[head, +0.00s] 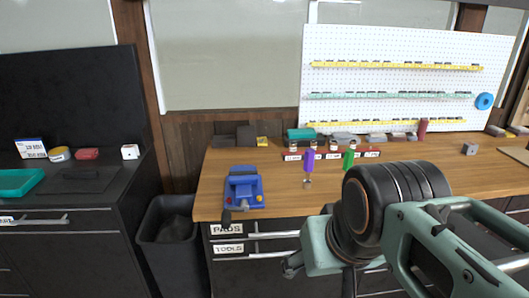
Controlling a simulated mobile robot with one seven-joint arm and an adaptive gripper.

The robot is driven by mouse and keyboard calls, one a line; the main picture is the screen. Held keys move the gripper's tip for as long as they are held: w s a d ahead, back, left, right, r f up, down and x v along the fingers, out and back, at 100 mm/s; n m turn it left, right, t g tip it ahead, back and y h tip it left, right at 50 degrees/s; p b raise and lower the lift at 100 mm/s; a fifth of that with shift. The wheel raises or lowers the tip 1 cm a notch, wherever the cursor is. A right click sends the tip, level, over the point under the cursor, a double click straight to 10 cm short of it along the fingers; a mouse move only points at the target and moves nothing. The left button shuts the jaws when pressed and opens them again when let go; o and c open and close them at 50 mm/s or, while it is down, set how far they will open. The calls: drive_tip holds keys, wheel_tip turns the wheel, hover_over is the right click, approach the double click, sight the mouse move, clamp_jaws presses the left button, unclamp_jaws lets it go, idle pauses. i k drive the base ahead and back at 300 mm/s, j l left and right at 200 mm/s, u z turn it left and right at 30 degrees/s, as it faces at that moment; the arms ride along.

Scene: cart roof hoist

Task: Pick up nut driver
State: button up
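Two upright-looking hand tools show at the workbench in the head view: one with a purple handle (309,160) and a metal shaft below it, and one with a green handle (349,158). I cannot tell which is the nut driver. The green one's lower part is hidden behind my arm. My gripper (292,266) shows only as a small dark part at the lower middle, in front of the drawers and apart from both tools. Most of it is hidden by my arm, and its opening cannot be made out.
The wooden workbench (222,189) holds a blue vise (244,188) at its front left and small labelled items along the back. A pegboard (400,84) stands behind. A dark bin (168,232) stands between the bench and a black cabinet (78,212). Bench top around the purple tool is mostly clear.

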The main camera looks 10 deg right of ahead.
sight(309, 156)
drive_tip(key=i+j, duration=0.15)
drive_tip(key=j, duration=0.15)
drive_tip(key=i+j, duration=0.35)
drive_tip(key=j, duration=0.25)
drive_tip(key=z, duration=0.85)
drive_tip(key=i+z, duration=0.25)
drive_tip(key=i, duration=0.25)
drive_tip(key=i+j+z, duration=0.2)
drive_tip(key=i, duration=0.25)
drive_tip(key=k+z, duration=0.15)
drive_tip(key=i+j, duration=0.05)
